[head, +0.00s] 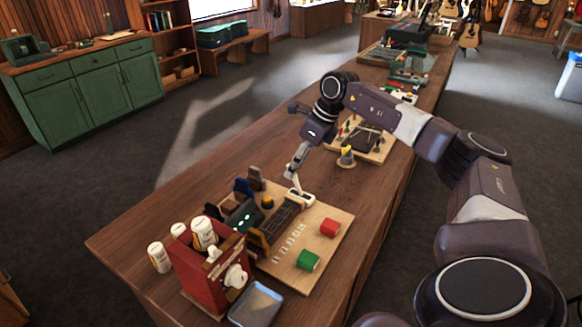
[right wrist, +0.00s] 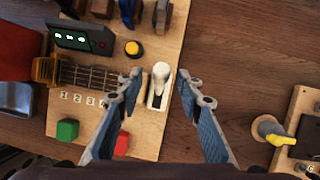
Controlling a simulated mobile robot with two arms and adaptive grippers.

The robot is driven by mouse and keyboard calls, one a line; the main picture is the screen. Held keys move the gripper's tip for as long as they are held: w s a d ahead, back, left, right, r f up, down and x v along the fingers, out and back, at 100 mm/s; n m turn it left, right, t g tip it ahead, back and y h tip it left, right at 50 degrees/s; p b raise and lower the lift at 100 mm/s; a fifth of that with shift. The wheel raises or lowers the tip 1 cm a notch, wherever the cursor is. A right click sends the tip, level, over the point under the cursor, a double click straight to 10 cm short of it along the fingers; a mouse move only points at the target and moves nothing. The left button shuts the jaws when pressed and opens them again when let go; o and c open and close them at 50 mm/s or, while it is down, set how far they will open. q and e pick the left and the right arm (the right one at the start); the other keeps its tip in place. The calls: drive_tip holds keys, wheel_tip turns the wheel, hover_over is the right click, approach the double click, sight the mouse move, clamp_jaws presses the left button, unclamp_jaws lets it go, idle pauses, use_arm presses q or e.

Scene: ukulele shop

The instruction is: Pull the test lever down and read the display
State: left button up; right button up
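The test lever (right wrist: 161,84) is white, with a rounded knob, on a white base at the edge of a light wooden board (right wrist: 150,133). In the head view the lever's base (head: 301,198) shows at the board's far edge, with the handle standing up from it. My right gripper (right wrist: 160,82) is open, one finger on each side of the lever, with visible gaps. It comes down from above in the head view (head: 297,167). The dark display (right wrist: 82,37) has a few small lit characters, too small to read; it also shows in the head view (head: 243,217). My left gripper is not in view.
A ukulele neck (right wrist: 90,75), a yellow button (right wrist: 132,48), a green block (right wrist: 68,130) and a red block (right wrist: 122,143) are on the board. A red box-shaped device (head: 207,272), white bottles (head: 159,257) and a metal tray (head: 256,304) stand close by.

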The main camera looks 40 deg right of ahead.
sight(295, 181)
drive_tip(key=shift+x, duration=1.2)
drive_tip(key=shift+w+f, duration=0.2)
drive_tip(key=shift+w, duration=0.1)
drive_tip(key=shift+s, duration=0.1)
clamp_jaws()
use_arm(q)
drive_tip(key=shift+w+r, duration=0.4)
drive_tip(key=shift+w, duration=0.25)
